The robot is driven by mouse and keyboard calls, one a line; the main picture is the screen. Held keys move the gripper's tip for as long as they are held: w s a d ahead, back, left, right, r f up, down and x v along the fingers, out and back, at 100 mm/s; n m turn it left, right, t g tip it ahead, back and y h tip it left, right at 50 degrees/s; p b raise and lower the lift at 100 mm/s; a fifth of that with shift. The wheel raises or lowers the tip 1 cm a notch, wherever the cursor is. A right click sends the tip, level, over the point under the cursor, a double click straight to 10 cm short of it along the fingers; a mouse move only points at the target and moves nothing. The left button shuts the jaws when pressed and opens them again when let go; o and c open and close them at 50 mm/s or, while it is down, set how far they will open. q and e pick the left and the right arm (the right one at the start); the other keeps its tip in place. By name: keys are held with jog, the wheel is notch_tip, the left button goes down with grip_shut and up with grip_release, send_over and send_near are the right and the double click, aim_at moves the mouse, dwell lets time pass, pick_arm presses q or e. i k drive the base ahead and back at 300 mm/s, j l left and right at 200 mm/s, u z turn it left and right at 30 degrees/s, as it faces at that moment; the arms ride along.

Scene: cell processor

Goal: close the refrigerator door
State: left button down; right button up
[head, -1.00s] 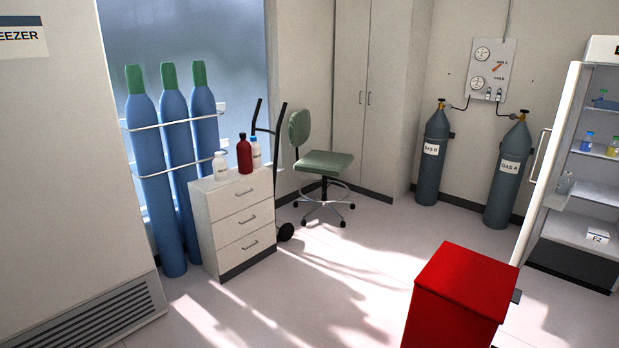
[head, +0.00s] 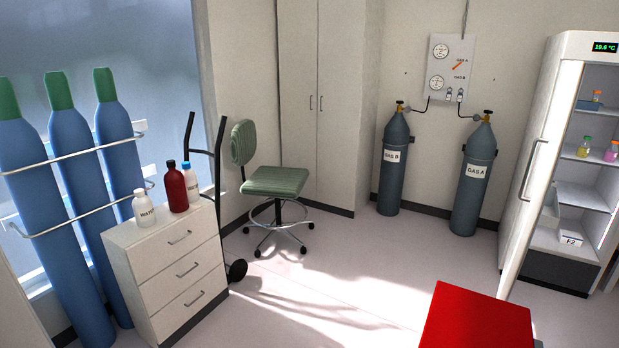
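The refrigerator (head: 584,44) stands at the right edge of the head view, with a green temperature readout on its top panel. Its white door (head: 545,150) is open and swung out toward me, seen nearly edge-on. A long vertical handle (head: 533,170) is on the door's left-facing side. Shelves with small bottles and boxes show inside. The lower end of the door is partly hidden behind the red bin. Neither of my grippers is in view.
A red bin (head: 478,322) stands in front of the door at the bottom right. Two gas cylinders (head: 394,165) stand at the back wall. A green chair (head: 275,181), a white drawer unit (head: 170,265) and blue cylinders (head: 60,180) are on the left. The middle floor is clear.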

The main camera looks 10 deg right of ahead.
aim_at(533, 211)
jog(key=i+z, duration=0.3)
jog(key=i, duration=0.35)
jog(key=i+j+z, duration=0.2)
jog(key=i+z, duration=0.15)
jog(key=i, duration=0.25)
jog(key=i+z, duration=0.25)
jog(key=z, duration=0.15)
jog(key=i+j+z, duration=0.15)
jog(key=z, duration=0.2)
jog(key=i+j+z, duration=0.25)
jog(key=z, duration=0.15)
jog(key=i+j+z, duration=0.65)
jog(key=j+z, duration=0.15)
jog(key=j, duration=0.6)
jog(key=i+j+z, duration=0.1)
jog(key=j, duration=0.2)
jog(key=i+j+z, duration=0.2)
jog(key=j, duration=0.4)
jog(key=i+j+z, duration=0.15)
jog(key=i+j, duration=0.15)
jog(key=i, duration=0.25)
jog(key=i+j+z, duration=0.2)
jog(key=i+j, duration=0.15)
jog(key=i, duration=0.2)
